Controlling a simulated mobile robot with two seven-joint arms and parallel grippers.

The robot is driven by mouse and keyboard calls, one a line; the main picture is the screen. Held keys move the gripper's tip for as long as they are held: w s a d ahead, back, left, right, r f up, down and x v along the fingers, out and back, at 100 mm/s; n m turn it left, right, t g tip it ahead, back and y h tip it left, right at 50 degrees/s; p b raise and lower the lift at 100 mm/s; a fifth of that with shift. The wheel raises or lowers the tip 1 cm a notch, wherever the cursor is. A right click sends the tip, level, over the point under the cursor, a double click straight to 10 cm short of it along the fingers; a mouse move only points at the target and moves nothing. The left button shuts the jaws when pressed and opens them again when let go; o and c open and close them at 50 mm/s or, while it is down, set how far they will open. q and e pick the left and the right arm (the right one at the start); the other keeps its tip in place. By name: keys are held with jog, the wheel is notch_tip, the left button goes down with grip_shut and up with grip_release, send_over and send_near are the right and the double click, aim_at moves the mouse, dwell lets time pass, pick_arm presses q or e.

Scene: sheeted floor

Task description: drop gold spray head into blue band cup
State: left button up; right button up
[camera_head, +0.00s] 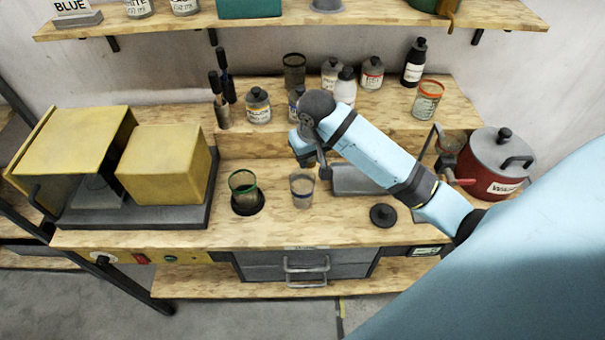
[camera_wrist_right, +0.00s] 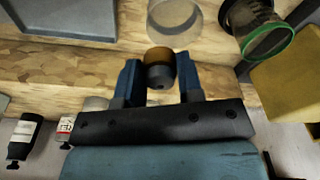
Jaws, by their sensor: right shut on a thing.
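My right gripper (camera_head: 309,160) comes in from the right and hangs above the bench, a little behind and above a clear cup (camera_head: 302,192). In the right wrist view its two blue fingers (camera_wrist_right: 160,84) are shut on the gold spray head (camera_wrist_right: 160,57), which has a gold-brown part and a dark grey part. The spray head is hidden in the head view. The clear cup also shows in the right wrist view (camera_wrist_right: 174,27), just beyond the spray head and apart from it. A faint dark band shows on it; I cannot tell its colour surely. My left gripper is not in view.
A green-rimmed cup (camera_head: 243,184) sits in a dark round holder left of the clear cup. A dark lid (camera_head: 383,215) lies to the right. An orange-rimmed cup (camera_head: 428,98) and several bottles stand on the raised shelf. Yellow boxes (camera_head: 166,165) and a red pot (camera_head: 492,170) flank the bench.

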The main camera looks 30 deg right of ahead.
jog(key=shift+f, duration=0.2)
jog(key=o, duration=1)
jog(key=r, duration=0.4)
jog(key=s+r, duration=0.1)
jog(key=r, duration=0.8)
jog(key=shift+s+a+r, duration=0.2)
jog(key=shift+s+r, duration=0.15)
jog(key=shift+r, duration=0.05)
